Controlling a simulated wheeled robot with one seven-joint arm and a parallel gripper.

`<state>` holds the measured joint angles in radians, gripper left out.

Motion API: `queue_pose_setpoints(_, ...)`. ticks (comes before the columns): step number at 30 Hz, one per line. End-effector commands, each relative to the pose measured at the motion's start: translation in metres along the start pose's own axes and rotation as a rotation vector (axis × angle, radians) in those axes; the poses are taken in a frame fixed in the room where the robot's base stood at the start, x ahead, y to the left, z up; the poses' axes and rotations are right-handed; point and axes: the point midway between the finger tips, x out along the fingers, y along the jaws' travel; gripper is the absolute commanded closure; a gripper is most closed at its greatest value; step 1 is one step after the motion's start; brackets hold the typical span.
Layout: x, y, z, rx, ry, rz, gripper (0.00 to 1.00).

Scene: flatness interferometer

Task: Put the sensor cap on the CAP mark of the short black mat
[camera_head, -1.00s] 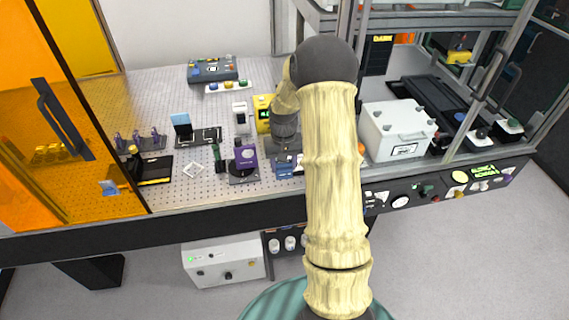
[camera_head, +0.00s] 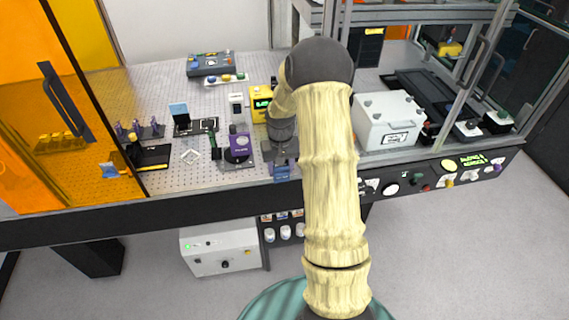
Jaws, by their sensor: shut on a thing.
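My gripper (camera_head: 281,150) is at the end of my arm, pointing down over the front part of the perforated table. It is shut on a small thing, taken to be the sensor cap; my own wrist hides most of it. A blue piece (camera_head: 281,172) shows just below the gripper; I cannot tell whether it is held or stands behind. A black mat (camera_head: 155,166) lies at the table's left front, with a dark yellow-topped item on it. Another black mat (camera_head: 203,130) carries a blue block. No CAP mark is legible, so I cannot tell which mat bears it.
A purple device (camera_head: 239,144) stands on a dark base just left of my gripper. A yellow box (camera_head: 260,105) and a white device (camera_head: 236,104) stand behind. A large white case (camera_head: 389,121) stands right. An orange panel (camera_head: 60,120) bounds the left.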

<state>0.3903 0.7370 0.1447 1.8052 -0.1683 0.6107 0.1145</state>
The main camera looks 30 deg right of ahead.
Motion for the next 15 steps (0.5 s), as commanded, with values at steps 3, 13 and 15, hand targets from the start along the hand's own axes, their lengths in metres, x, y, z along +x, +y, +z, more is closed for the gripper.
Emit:
queue_pose_setpoints(3,0.016,-0.009,0.003,-0.015,-0.003,-0.001,0.68)
queue_pose_setpoints(13,0.071,-0.044,0.018,-0.079,-0.006,-0.002,0.68)
queue_pose_setpoints(15,0.090,-0.057,0.025,-0.104,-0.008,-0.002,0.68)
